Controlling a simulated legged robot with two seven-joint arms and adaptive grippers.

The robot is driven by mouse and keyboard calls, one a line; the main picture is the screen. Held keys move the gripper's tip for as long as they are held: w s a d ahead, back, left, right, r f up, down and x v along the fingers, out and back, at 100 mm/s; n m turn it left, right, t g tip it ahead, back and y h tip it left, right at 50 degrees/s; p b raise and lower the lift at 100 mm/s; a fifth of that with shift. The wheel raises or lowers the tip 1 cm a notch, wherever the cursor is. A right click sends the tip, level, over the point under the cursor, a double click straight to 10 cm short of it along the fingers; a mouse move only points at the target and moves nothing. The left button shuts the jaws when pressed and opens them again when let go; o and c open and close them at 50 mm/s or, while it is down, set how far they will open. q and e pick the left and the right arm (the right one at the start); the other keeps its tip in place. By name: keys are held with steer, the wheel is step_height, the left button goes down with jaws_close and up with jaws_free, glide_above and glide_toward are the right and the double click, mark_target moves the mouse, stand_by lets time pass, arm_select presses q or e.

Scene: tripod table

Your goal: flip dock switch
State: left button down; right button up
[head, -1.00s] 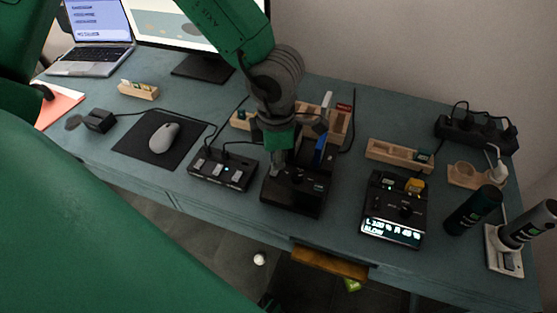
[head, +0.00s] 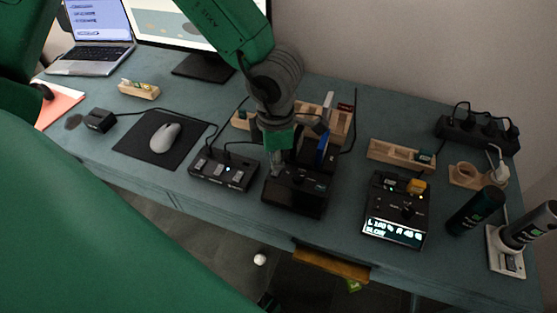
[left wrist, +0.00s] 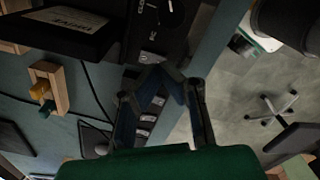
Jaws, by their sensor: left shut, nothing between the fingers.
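The black dock (head: 298,197) sits near the front edge of the desk, with small controls on its top face. My left gripper (head: 276,174) points down at the dock's left back part. It is shut and empty. In the left wrist view its fingertips (left wrist: 162,72) meet just below the dock's control face (left wrist: 165,28), where a round knob and small white markings show. I cannot tell whether the tips touch the dock, and the switch's position is too small to read. My right gripper is not in view.
A black button hub (head: 223,171) stands close left of the dock. A black box with a lit display (head: 394,232) stands to the right. Wooden holders (head: 388,151) are behind. A mouse (head: 164,138) lies on its pad.

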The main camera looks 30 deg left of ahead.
mark_target(275, 173)
arm_select(q)
steer(key=shift+a+f, duration=0.4)
steer(key=shift+d, duration=0.1)
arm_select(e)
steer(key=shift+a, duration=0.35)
arm_select(q)
steer(key=shift+d+f, duration=0.25)
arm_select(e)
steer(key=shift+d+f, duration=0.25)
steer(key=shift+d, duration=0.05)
arm_select(q)
steer(key=shift+a+f+b, duration=0.25)
steer(key=shift+f+b, duration=0.1)
steer(key=shift+b, duration=0.05)
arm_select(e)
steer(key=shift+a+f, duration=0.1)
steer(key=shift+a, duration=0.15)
